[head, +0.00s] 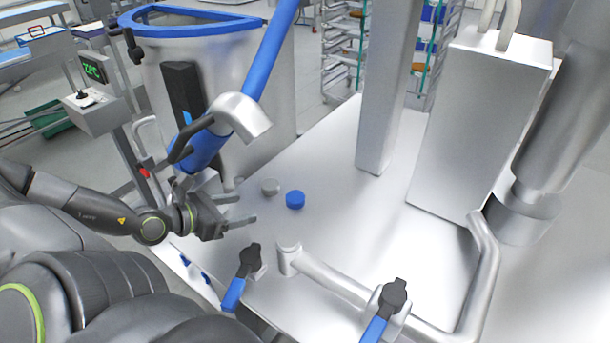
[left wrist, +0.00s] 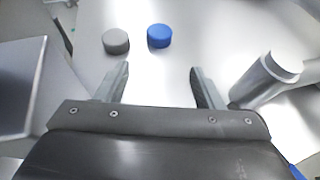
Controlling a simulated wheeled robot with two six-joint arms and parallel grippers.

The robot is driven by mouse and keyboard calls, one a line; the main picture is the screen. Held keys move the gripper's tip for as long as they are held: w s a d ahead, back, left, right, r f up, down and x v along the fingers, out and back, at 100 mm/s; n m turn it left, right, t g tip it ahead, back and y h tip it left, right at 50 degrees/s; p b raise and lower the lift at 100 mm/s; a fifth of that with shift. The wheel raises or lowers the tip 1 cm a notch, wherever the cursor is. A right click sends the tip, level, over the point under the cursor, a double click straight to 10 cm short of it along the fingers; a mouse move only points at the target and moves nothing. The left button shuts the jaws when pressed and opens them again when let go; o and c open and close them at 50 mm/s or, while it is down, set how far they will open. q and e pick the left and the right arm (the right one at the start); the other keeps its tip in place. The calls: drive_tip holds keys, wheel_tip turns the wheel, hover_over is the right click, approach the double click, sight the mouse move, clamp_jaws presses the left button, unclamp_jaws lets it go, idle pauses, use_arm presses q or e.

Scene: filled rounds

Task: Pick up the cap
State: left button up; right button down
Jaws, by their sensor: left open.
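A blue round cap (head: 295,200) lies on the metal table. A grey round cap (head: 270,187) lies just to its left, a small gap apart. In the left wrist view the blue cap (left wrist: 159,36) is ahead of the space between my fingers, and the grey cap (left wrist: 116,41) is ahead of the left finger. My left gripper (head: 240,209) is open and empty over the table's left edge, short of both caps; its two fingers also show in the left wrist view (left wrist: 160,80). My right gripper is not in view.
A metal pipe with an upright stub (head: 288,258) stands right of my left gripper. Valves with blue handles (head: 248,262) (head: 392,298) are near the front. A square post (head: 386,100) and a metal box (head: 475,125) stand behind. Table (head: 330,165) around the caps is clear.

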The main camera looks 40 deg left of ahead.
sight(288, 200)
use_arm(q)
drive_tip(key=shift+w+f, duration=0.15)
drive_tip(key=shift+f, duration=0.1)
drive_tip(key=shift+w+f+b, duration=0.2)
drive_tip(key=shift+w+b, duration=0.1)
drive_tip(key=shift+b, duration=0.15)
drive_tip(key=b+x, duration=0.2)
drive_tip(key=x, duration=0.1)
drive_tip(key=shift+w+d+f+b, duration=0.1)
drive_tip(key=shift+w+d+b, duration=0.05)
drive_tip(key=shift+b, duration=0.15)
drive_tip(key=b+x, duration=0.5)
drive_tip(key=b, duration=0.2)
drive_tip(key=shift+w+d+b, duration=0.1)
drive_tip(key=shift+w+b, duration=0.5)
drive_tip(key=shift+b, duration=0.35)
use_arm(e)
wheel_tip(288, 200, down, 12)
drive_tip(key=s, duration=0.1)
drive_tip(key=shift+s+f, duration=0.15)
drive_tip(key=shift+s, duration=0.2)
